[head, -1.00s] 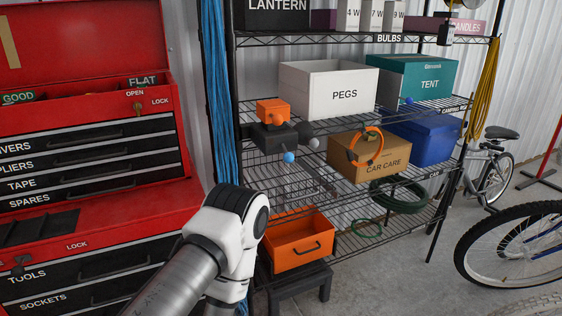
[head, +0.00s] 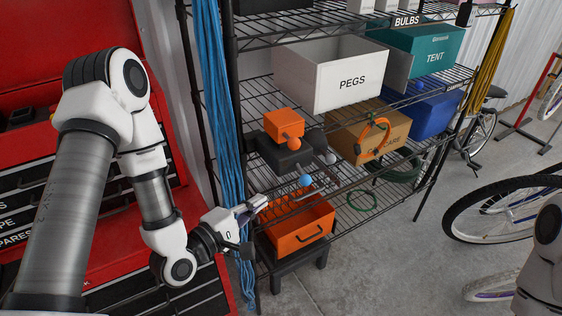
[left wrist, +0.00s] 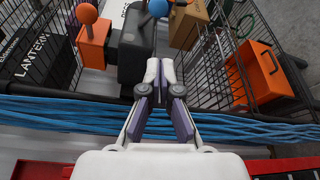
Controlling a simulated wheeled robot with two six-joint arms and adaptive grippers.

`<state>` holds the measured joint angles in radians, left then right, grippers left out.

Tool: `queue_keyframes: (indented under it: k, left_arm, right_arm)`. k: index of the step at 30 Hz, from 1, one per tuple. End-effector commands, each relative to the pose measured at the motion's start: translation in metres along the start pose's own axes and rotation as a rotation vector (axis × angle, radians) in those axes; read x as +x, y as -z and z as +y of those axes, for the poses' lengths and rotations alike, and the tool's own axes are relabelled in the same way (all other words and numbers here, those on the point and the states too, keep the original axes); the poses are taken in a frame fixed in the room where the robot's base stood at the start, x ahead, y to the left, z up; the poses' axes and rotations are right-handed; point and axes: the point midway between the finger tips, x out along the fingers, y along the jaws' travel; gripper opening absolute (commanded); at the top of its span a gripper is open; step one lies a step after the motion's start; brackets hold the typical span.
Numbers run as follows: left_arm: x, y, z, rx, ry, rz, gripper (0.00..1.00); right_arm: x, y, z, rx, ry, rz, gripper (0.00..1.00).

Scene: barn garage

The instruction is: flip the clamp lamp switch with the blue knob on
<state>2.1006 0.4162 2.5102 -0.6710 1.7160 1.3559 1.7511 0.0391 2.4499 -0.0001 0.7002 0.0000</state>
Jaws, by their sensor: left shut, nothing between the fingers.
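The blue knob (head: 305,180) sits at the front of a dark switch box (head: 285,157) on the wire shelf. It shows at the top edge of the left wrist view (left wrist: 158,8), beyond my fingertips. An orange block with an orange knob (head: 293,144) is on the box, and a grey knob (head: 330,158) is to the right. My left gripper (head: 262,202) is shut and empty, left of and below the blue knob, apart from it. In the left wrist view its fingers (left wrist: 159,72) point toward the dark box. My right gripper is out of view.
Blue rope (head: 222,120) hangs at the shelf's left end, close by my left gripper. An orange bin (head: 300,240) stands below the knob. The PEGS bin (head: 330,80) and CAR CARE box (head: 368,130) are on the shelf. The red tool chest (head: 40,90) is at left.

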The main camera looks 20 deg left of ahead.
Motion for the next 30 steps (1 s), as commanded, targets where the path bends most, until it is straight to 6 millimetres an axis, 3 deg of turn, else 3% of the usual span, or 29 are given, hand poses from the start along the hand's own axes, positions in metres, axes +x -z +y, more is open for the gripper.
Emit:
queue_keyframes:
  k: [13,17,21,30]
  left_arm:
    - [0.008,-0.001,-0.001,0.009,-0.002,-0.005,0.00]
    - [0.028,-0.001,-0.003,0.012,-0.004,-0.007,0.00]
    - [0.056,-0.003,0.005,0.011,0.001,-0.007,0.00]
    - [0.098,-0.001,0.003,0.006,0.000,-0.002,0.00]
  right_arm:
    - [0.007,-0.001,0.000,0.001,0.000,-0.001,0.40]
    - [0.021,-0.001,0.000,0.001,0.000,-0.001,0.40]
    - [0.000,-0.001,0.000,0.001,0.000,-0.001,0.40]
    - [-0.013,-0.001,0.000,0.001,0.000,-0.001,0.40]
